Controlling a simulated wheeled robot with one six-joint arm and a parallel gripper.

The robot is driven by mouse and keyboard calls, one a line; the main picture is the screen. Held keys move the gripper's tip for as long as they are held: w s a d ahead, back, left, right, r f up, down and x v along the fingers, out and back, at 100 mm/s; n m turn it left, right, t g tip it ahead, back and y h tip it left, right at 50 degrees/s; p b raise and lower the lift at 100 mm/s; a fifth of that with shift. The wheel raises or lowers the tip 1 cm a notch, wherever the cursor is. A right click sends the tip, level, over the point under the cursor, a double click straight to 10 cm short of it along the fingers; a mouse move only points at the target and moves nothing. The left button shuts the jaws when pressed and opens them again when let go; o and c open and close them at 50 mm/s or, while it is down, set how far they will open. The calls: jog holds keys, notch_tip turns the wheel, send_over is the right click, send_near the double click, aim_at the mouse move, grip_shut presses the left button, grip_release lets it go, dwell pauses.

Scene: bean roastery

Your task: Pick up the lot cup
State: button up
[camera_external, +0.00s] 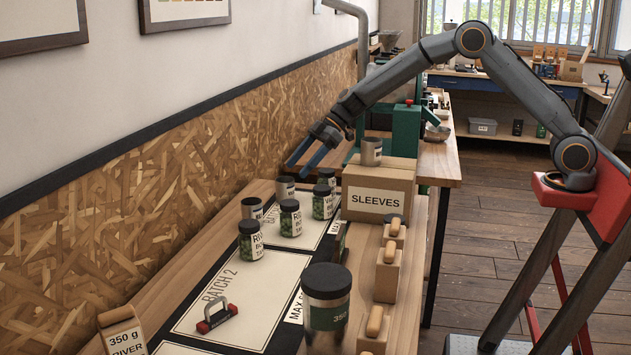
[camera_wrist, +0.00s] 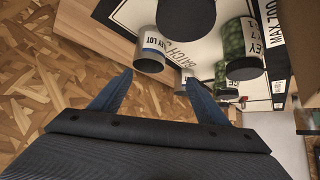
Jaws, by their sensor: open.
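A grey metal cup with a white label ending in "LOT" (camera_wrist: 152,45) is in the wrist view, just beyond my fingertips and between their lines. In the external view a similar labelled metal cup (camera_external: 285,188) stands at the far end of the batch board, near the wall. I cannot tell for certain that they are the same cup. My gripper (camera_external: 299,167) is open and empty, above and behind that cup. Its two blue fingers show in the wrist view (camera_wrist: 160,76), apart from the cup.
Green-filled, black-lidded jars (camera_external: 290,218) stand close to the cups. Another metal cup (camera_external: 252,208) stands nearer, and one (camera_external: 371,150) sits on the SLEEVES box (camera_external: 378,190). The chipboard wall (camera_external: 190,200) borders the left. The near batch board (camera_external: 255,300) has bare room.

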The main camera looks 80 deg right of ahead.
aim_at(277, 190)
jog(key=shift+w+a+f+p, duration=0.2)
jog(key=shift+w+f+p, duration=0.6)
jog(key=shift+w+f, duration=0.35)
jog(key=shift+w+a+f+p, duration=0.2)
jog(key=shift+w+f+p, duration=0.65)
jog(key=shift+f, duration=0.4)
jog(key=shift+x, duration=0.9)
jog(key=c, duration=1.2)
jog(key=shift+r, duration=0.15)
